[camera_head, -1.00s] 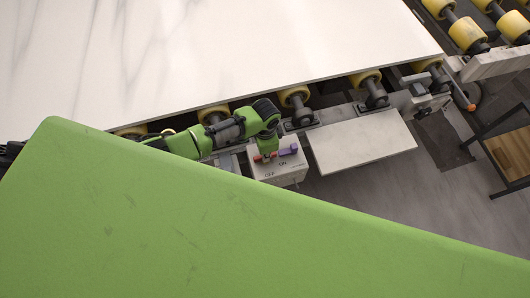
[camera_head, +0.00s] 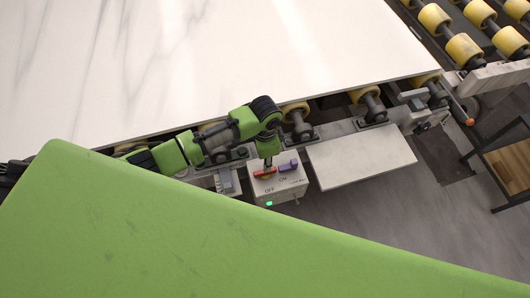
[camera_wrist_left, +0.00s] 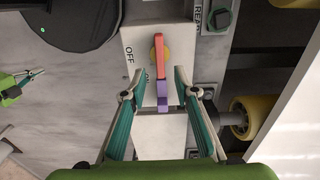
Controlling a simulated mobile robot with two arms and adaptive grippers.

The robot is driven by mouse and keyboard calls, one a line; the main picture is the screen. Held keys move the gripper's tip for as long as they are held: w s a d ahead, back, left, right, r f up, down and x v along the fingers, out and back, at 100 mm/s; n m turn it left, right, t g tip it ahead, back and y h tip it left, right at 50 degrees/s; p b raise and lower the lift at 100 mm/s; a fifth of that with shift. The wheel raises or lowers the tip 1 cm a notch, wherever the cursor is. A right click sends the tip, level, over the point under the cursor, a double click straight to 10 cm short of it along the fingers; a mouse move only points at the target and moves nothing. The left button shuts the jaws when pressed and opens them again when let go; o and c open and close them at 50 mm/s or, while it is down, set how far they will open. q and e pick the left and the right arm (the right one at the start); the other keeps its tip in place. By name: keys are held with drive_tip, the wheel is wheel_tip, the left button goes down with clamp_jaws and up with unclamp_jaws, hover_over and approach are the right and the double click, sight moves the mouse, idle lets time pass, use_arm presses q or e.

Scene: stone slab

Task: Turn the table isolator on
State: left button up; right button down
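The table isolator is a pale box (camera_head: 290,190) on the slab's side rail, marked OFF and ON, with a small lit green light. Its handle (camera_head: 288,166) is red near a yellow hub and purple at the outer end. In the left wrist view, the handle (camera_wrist_left: 160,60) runs down from the hub, past the partly covered ON label; OFF is to its left. My left gripper (camera_head: 267,162) is above the box. Its teal-backed fingers (camera_wrist_left: 156,88) are spread on either side of the purple part, and I cannot tell if they touch it.
The white stone slab (camera_head: 220,55) lies on yellow rollers (camera_head: 365,95) behind the box. A pale plate (camera_head: 360,158) juts out to the right of it. A small wooden-topped stand (camera_head: 508,163) is at far right. The floor between is clear.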

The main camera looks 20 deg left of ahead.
use_arm(q)
drive_tip(key=shift+r, duration=2.25)
